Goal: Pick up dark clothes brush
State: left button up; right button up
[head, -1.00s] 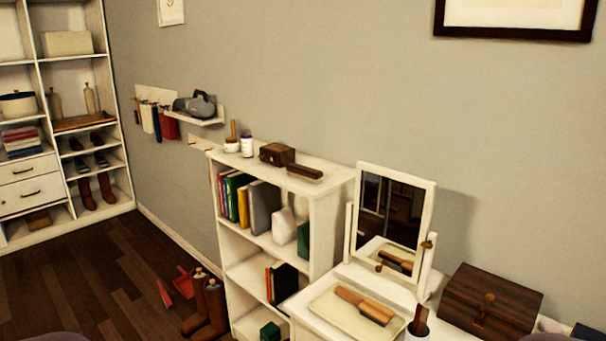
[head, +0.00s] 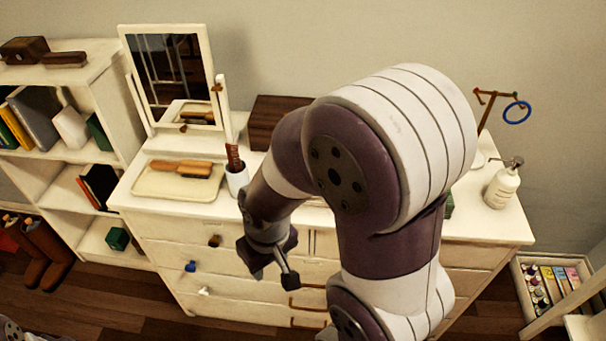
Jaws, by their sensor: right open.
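A dark brown brush (head: 63,58) lies on top of the white bookcase at the far left, beside a dark wooden box. A lighter brown wooden brush (head: 193,169) lies on a cream tray (head: 150,186) on the white dresser. My right gripper (head: 274,274) is open and empty, pointing down in front of the dresser drawers. It is below the dresser top, to the right of the tray and far from the bookcase brush. My left gripper is not in view.
A tilting mirror (head: 172,75), a white cup with a brown handle (head: 236,178) and a dark wooden chest (head: 278,118) stand on the dresser. A pump bottle (head: 502,186) and ring stand (head: 517,111) are at right. My right arm hides the dresser's middle.

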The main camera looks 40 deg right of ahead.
aim_at(66, 59)
jog(key=i+j+z, duration=0.25)
jog(key=i+j, duration=0.35)
jog(key=i+j+z, duration=0.2)
jog(key=i+j, duration=0.3)
jog(key=j, duration=0.15)
